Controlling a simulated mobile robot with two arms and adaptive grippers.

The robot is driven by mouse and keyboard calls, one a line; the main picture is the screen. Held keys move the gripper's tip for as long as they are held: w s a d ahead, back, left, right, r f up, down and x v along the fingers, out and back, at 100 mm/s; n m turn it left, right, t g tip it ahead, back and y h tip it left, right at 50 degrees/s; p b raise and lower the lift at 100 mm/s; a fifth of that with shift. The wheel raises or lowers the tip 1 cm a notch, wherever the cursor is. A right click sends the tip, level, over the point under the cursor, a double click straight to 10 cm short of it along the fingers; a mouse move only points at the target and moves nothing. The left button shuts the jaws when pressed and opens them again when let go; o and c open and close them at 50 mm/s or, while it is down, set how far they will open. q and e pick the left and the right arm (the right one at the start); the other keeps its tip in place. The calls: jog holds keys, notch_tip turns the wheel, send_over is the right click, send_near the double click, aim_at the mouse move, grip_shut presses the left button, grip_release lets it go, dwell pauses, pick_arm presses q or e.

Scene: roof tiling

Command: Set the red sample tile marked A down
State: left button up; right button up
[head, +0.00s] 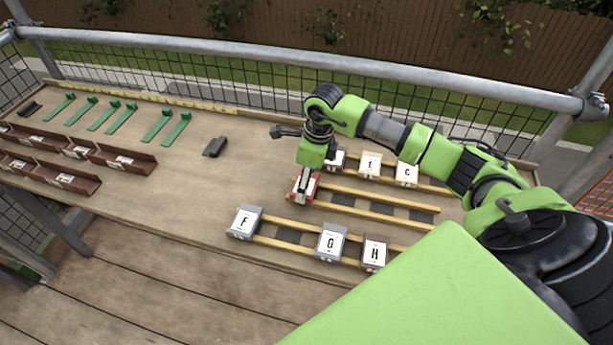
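A red tile (303,188) with a white label sits under my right gripper (306,177), at the left end of the middle pair of wooden rails (385,201). The gripper points down and its fingers are at the tile, seemingly closed on it. The gripper covers much of the label, so I cannot read its letter. I cannot tell whether the tile rests on the rails or hangs just above them. My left gripper is not in view.
Grey tiles F (245,222) and G (331,242) and brown tile H (374,253) sit on the front rails. Several pale-labelled tiles, including C (406,174), sit on the back rails. Brown trays (124,160) and green strips (177,128) lie left. The middle rails' right part is free.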

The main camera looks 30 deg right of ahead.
aim_at(313, 185)
jog(key=shift+f+b, duration=0.45)
jog(key=shift+b, duration=0.15)
jog(key=o, duration=1.2)
jog(key=shift+r, duration=0.1)
jog(key=shift+r+p, duration=0.3)
jog(key=shift+p, duration=0.1)
jog(key=r, duration=0.4)
jog(key=s+r+b, duration=0.1)
jog(key=r, duration=0.3)
jog(key=d+r, duration=0.1)
jog(key=r, duration=0.3)
jog(key=shift+s+d+b, duration=0.1)
jog(key=shift+s+b, duration=0.1)
jog(key=shift+b, duration=0.1)
